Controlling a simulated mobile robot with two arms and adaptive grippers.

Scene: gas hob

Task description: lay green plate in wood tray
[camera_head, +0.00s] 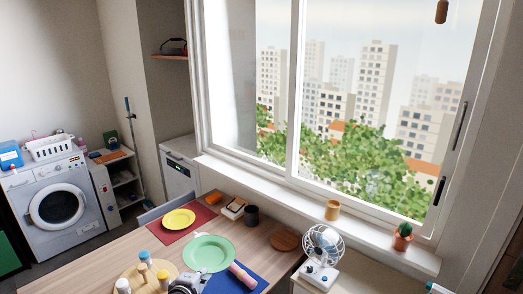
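The green plate (208,253) lies near the middle of the table, partly at the edge of a blue mat. A round wooden tray (126,272) at the bottom left holds several small bottles and jars. A flat round wooden piece (285,240) lies at the table's right side; I cannot tell if it is a tray. My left gripper (188,285) shows at the bottom edge, just in front of the green plate and right of the tray. Whether its fingers are open or touch the plate cannot be made out. My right gripper is not in view.
A yellow plate (179,219) lies on a red mat (196,233) behind the green plate. A pink item (243,274) lies on the blue mat (258,285). A fan (323,246) stands on the right-hand counter.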

